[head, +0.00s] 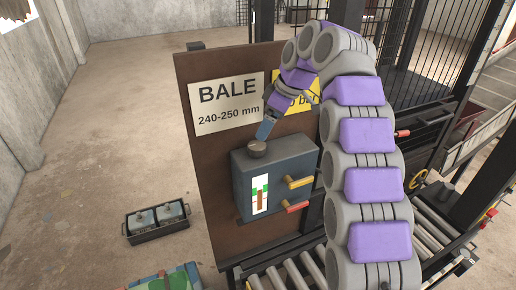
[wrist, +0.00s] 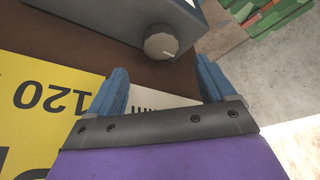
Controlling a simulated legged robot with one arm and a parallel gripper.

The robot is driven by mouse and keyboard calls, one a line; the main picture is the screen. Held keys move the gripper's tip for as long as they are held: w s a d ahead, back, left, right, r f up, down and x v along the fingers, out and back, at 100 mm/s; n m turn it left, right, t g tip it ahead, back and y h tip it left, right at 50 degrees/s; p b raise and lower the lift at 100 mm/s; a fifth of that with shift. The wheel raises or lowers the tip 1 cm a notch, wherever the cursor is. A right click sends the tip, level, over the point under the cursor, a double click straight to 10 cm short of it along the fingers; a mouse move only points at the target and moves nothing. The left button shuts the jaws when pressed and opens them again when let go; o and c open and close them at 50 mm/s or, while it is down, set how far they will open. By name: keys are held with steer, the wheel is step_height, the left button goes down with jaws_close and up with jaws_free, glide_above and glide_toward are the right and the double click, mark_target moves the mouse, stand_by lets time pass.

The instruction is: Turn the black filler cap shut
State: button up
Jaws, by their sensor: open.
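The black filler cap (head: 257,148) sits on top of the dark blue-grey box (head: 290,163), near its left end. In the wrist view the round, ridged cap (wrist: 161,43) looks dark grey, with a small pale mark on its lower right rim. My gripper (head: 264,131) is just above the cap in the head view. In the wrist view my gripper (wrist: 160,82) has its two blue fingers spread wide, with nothing between them. The cap lies beyond the fingertips, roughly in line with the gap. I cannot tell the exact distance or whether anything touches.
The box is fixed to a brown panel (head: 215,165) with a white BALE sign (head: 227,103) and a yellow sign (wrist: 45,110). A yellow handle (head: 299,183) and a red handle (head: 296,207) stick out from the box. A black tray (head: 157,227) lies on the open floor left.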

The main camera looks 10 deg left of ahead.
mark_target(257, 144)
steer(key=x, duration=0.6)
steer(key=shift+a+f, duration=0.25)
steer(key=shift+a, duration=0.15)
steer(key=shift+f, duration=0.4)
steer(key=shift+d, duration=0.1)
steer(key=shift+c, duration=0.5)
steer(key=c, duration=1)
steer(key=shift+o, duration=0.2)
